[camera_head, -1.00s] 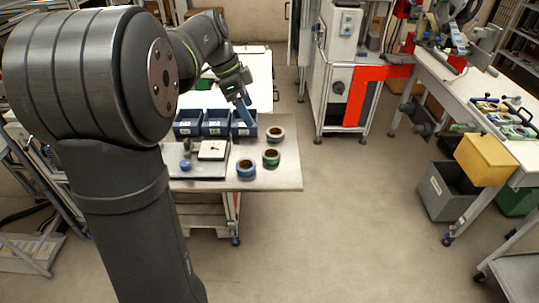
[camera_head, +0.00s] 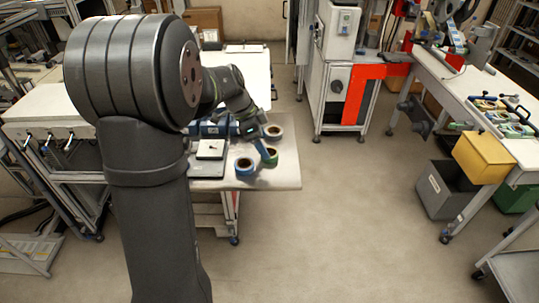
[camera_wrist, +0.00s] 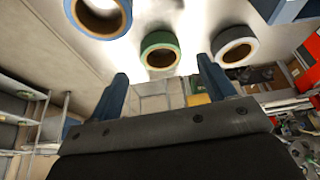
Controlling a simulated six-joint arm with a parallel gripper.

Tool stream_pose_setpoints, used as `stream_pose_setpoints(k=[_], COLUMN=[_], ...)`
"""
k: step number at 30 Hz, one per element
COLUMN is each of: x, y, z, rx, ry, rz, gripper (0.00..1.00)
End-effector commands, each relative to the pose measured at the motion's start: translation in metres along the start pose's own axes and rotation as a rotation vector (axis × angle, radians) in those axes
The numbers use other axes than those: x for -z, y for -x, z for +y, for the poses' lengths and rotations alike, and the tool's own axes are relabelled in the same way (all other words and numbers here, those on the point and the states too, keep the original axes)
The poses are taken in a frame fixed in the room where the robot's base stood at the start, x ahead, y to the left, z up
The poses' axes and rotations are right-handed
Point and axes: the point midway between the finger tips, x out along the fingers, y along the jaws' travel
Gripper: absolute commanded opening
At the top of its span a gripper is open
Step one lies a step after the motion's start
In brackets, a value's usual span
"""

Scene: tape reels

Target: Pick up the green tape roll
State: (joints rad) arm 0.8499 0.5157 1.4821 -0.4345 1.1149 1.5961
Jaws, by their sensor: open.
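The green tape roll (camera_head: 272,160) lies on the table near its right side, partly covered by my gripper (camera_head: 262,150) in the head view. In the wrist view the green roll (camera_wrist: 158,39) lies just beyond the gap between my fingertips (camera_wrist: 163,68). My gripper is open, with its two blue fingers apart and nothing between them. The blue tape roll (camera_head: 245,171) lies left of the green one, and the grey-white tape roll (camera_head: 273,132) lies behind it. The blue roll (camera_wrist: 118,28) and grey-white roll (camera_wrist: 234,33) flank it in the wrist view.
A white square box (camera_head: 210,149) stands left of the blue roll. A blue edge (camera_wrist: 285,12) shows at the wrist view's top right. My arm hides most of the bin area in the head view. The table's front right part (camera_head: 275,180) is clear.

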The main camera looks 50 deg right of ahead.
Motion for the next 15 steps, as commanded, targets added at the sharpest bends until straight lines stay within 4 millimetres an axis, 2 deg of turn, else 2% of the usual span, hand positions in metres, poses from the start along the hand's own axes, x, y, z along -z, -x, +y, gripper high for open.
stream_pose_setpoints(k=[3,6,9,15], x=[0.000,0.000,0.000,0.000], y=[-0.021,-0.034,-0.041,-0.041], z=[-0.001,-0.001,-0.001,-0.002], rx=[-0.005,-0.004,-0.002,-0.001], ry=[0.000,0.000,0.000,0.000], rz=[-0.001,-0.001,-0.001,-0.001], gripper=[0.76,0.76,0.76,0.76])
